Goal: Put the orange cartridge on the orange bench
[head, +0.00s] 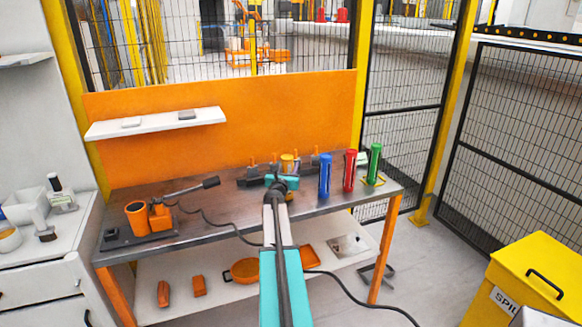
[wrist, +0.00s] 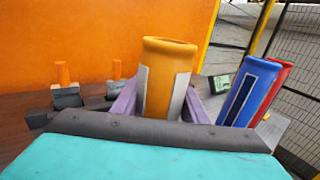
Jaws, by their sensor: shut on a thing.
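The orange cartridge (head: 288,160) is upright over the back middle of the orange bench (head: 225,222), which has a dark metal top and orange legs. My gripper (head: 285,177) is shut on it. In the wrist view the cartridge (wrist: 168,75) stands between the two purple-grey fingers (wrist: 160,100), and its lower end is hidden behind the gripper body. I cannot tell whether its base touches the bench top.
A dark fixture with orange pegs (head: 250,176) is beside the cartridge. Blue (head: 325,175), red (head: 349,170) and green (head: 374,164) cartridges stand to the right. A white shelf (head: 155,123) is above.

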